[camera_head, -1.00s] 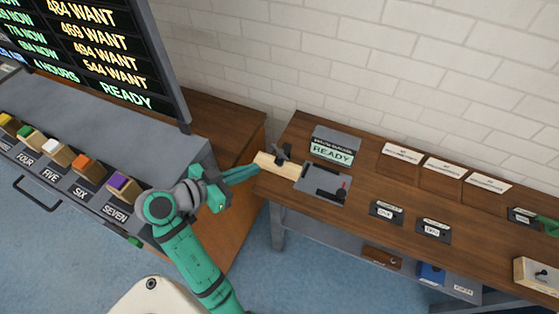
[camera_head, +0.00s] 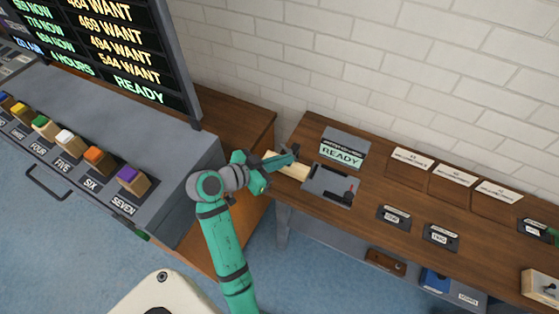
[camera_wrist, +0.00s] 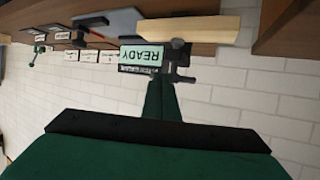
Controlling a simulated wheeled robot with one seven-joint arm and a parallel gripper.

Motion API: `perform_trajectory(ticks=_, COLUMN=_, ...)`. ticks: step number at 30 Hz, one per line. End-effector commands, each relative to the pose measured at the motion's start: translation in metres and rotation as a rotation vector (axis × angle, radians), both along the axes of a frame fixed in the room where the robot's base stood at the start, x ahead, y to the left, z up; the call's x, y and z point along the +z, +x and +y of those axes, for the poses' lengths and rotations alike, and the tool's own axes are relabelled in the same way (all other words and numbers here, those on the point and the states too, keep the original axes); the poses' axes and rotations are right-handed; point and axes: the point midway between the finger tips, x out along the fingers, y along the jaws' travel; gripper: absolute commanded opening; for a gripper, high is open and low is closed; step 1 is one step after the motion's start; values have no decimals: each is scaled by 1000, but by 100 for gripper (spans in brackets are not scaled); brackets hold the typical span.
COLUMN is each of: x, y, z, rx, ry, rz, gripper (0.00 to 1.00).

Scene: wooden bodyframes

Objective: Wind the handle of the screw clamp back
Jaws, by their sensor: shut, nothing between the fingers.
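The dark screw clamp (camera_wrist: 181,57) shows in the wrist view at the edge of the pale wooden piece (camera_wrist: 195,31), just beyond my fingertips. Its small dark handle part lies close to them; I cannot tell whether they touch. In the head view, my gripper (camera_head: 292,155) reaches over the pale wooden piece (camera_head: 289,169) at the bench's left end and hides the clamp. My gripper also fills the lower part of the wrist view (camera_wrist: 164,88). It is shut with nothing between its fingers.
A sign reading READY (camera_head: 342,155) stands close behind the clamp. A dark plate with a red-tipped lever (camera_head: 328,187) lies to its right. The wooden bench (camera_head: 377,190) carries labels and small plates. A grey console (camera_head: 165,150) with coloured blocks stands at the left.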

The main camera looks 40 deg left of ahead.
Motion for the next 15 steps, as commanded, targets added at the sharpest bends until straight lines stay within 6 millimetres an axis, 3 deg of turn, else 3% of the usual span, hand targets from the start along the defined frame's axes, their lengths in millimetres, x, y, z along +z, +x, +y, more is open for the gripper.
perform_trajectory(ticks=15, x=-4, y=9, z=-6, rx=77, ry=-1, rz=1, gripper=0)
